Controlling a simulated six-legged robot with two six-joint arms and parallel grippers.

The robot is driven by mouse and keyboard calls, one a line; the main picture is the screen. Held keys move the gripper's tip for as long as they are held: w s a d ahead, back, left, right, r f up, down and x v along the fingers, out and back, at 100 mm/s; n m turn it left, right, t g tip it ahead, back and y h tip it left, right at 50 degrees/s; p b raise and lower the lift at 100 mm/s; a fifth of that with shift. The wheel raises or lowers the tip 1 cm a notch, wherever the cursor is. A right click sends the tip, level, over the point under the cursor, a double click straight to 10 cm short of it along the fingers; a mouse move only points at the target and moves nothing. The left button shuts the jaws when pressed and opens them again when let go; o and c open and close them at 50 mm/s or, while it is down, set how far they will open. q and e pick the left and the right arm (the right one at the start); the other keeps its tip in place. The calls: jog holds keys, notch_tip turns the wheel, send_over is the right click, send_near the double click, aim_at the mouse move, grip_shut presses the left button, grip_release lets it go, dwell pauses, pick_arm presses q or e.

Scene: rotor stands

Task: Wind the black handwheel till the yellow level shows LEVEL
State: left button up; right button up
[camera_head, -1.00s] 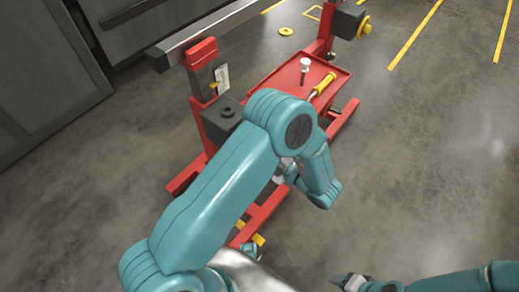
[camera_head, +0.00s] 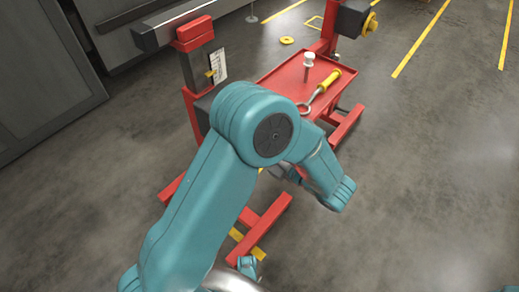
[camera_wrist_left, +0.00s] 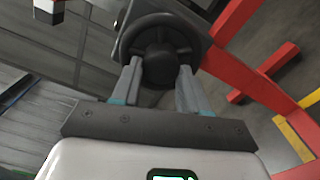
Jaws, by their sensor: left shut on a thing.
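The black handwheel (camera_wrist_left: 158,42) is in the left wrist view, on a dark box on the red stand. My left gripper (camera_wrist_left: 161,66) is shut on it, with one finger at each side of the wheel. In the head view my left arm hides the wheel and the gripper. A small yellow marker (camera_head: 210,73) sits beside a white card (camera_head: 218,65) on the stand's near post (camera_head: 195,33). It is too small to read, and I cannot tell whether it shows LEVEL. My right gripper is out of view.
A red tray (camera_head: 290,77) on the stand holds a white-topped pin (camera_head: 308,61) and a yellow-handled tool (camera_head: 329,81). A grey bar (camera_head: 178,25) lies across the stand's top. The floor at right is clear.

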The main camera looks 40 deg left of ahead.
pick_arm(q)
jog(key=shift+w+n+b, duration=0.1)
jog(key=shift+n+b, duration=0.6)
jog(key=shift+b, duration=0.1)
jog(key=shift+r, duration=0.1)
jog(key=o, duration=1.1)
jog(key=shift+a, duration=0.1)
jog(key=shift+c, duration=0.2)
